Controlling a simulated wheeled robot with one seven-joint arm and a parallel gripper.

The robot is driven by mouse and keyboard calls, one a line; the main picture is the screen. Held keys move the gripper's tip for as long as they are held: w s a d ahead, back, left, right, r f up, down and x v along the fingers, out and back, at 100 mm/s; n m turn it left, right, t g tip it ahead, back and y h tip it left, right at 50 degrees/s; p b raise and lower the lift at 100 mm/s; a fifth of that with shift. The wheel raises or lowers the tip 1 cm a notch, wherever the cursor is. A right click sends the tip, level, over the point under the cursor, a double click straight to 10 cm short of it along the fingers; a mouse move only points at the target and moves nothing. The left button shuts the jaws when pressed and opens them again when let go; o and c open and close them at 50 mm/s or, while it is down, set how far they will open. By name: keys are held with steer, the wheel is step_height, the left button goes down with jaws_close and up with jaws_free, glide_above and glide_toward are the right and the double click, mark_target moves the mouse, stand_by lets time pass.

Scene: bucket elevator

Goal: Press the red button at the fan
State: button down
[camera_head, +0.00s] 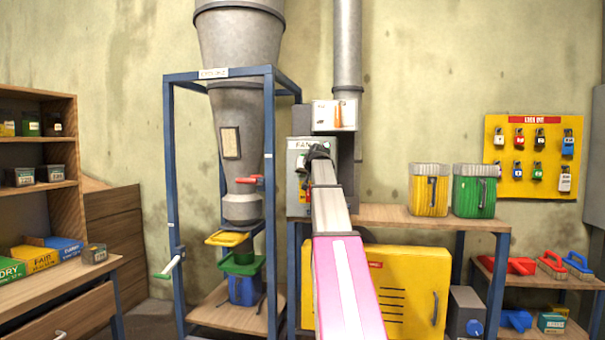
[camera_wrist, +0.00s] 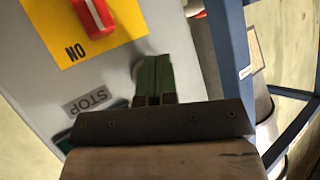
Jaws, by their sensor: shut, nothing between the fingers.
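The fan's grey control box (camera_head: 298,180), labelled FAN, stands left of centre in the head view, partly hidden by my arm. Its pale face (camera_wrist: 45,60) fills the left of the wrist view. It bears a STOP label (camera_wrist: 90,99) and a red switch handle (camera_wrist: 93,15) on a yellow plate marked ON. A dark green part (camera_wrist: 64,142) shows partly behind my gripper. I cannot make out a separate red button; my gripper may hide it. My gripper (camera_wrist: 153,65) is shut and empty, its fingertips in front of the box near STOP. I cannot tell whether it touches.
A blue frame (camera_head: 270,190) with a grey hopper (camera_head: 238,120) stands left of the box. A wooden shelf (camera_head: 390,215) on the right bears yellow and green containers (camera_head: 473,192). A yellow cabinet (camera_head: 400,285) stands below.

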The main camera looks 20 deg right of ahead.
steer(key=shift+w+d, duration=0.3)
steer(key=shift+w, duration=0.1)
stand_by(0.5)
steer(key=shift+s+a, duration=0.1)
stand_by(0.3)
steer(key=shift+s+a, duration=0.45)
steer(key=shift+s, duration=0.2)
steer(key=shift+s, duration=0.1)
steer(key=s+a, duration=0.1)
steer(key=s, duration=0.1)
steer(key=s+a, duration=0.1)
steer(key=s, duration=0.1)
steer(key=shift+a, duration=0.4)
stand_by(0.6)
